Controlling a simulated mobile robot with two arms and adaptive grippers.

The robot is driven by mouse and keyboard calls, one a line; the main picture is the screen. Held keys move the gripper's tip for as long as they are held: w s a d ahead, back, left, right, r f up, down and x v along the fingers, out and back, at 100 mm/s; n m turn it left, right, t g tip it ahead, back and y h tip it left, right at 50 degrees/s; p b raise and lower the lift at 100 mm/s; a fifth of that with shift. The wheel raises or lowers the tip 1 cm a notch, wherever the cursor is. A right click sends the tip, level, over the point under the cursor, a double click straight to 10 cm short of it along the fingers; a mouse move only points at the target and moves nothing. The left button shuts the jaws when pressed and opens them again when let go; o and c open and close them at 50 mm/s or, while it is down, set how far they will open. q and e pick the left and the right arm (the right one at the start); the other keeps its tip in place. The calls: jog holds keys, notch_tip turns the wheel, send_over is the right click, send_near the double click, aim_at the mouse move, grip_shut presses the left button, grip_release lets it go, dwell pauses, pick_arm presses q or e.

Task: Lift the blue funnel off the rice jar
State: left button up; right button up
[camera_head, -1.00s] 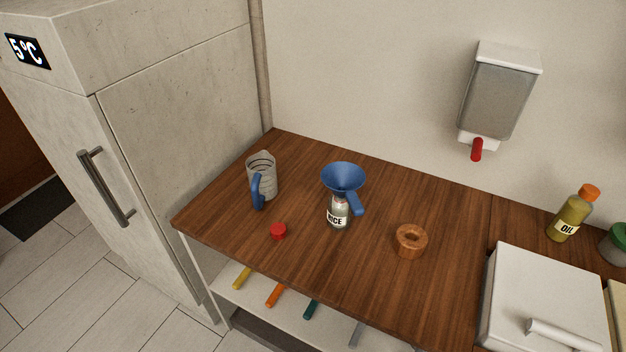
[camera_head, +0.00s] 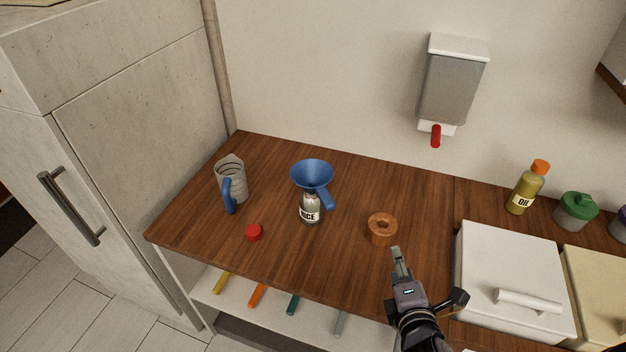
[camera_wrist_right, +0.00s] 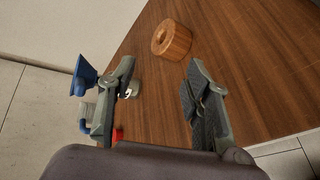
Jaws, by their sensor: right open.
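The blue funnel (camera_head: 313,176) sits upright in the mouth of the glass rice jar (camera_head: 310,209) on the wooden counter; its handle points to the lower right. My right gripper (camera_head: 398,258) is open and empty, in front of and to the right of the jar, near the wooden ring. In the right wrist view the funnel (camera_wrist_right: 84,76) shows at the left, outside the jaws, and the jar (camera_wrist_right: 134,88) is partly hidden behind the left finger. My left gripper is not in view.
A wooden ring (camera_head: 382,229) stands right of the jar. A red cap (camera_head: 254,232) and a measuring jug (camera_head: 232,180) with a blue handle are to the left. A white lidded box (camera_head: 512,275) is at the right, with an oil bottle (camera_head: 526,188) behind it. A dispenser (camera_head: 452,82) hangs on the wall.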

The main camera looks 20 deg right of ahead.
jog(key=w+a+r+n+t+y, duration=0.2)
jog(key=a+r+n+t, duration=0.1)
jog(key=n, duration=0.7)
jog(key=n+t+y+p, duration=0.1)
jog(key=n+y+p, duration=0.4)
jog(key=n, duration=0.4)
send_near(320, 188)
jog(key=shift+w+a+f, duration=0.35)
jog(key=shift+w+f, duration=0.05)
jog(key=shift+f, duration=0.3)
jog(key=shift+w+f, duration=0.1)
jog(key=shift+w, duration=0.45)
jog(key=shift+w+r, duration=0.2)
jog(key=shift+w, duration=0.1)
jog(key=w, duration=0.1)
jog(key=w+p, duration=0.2)
jog(key=shift+w+a+r, duration=0.1)
jog(key=shift+w+r, duration=0.15)
jog(key=shift+w, duration=0.05)
jog(key=shift+w+f, duration=0.15)
jog(key=shift+w, duration=0.35)
jog(key=shift+s, duration=0.1)
jog(key=shift+c, duration=0.6)
grip_shut()
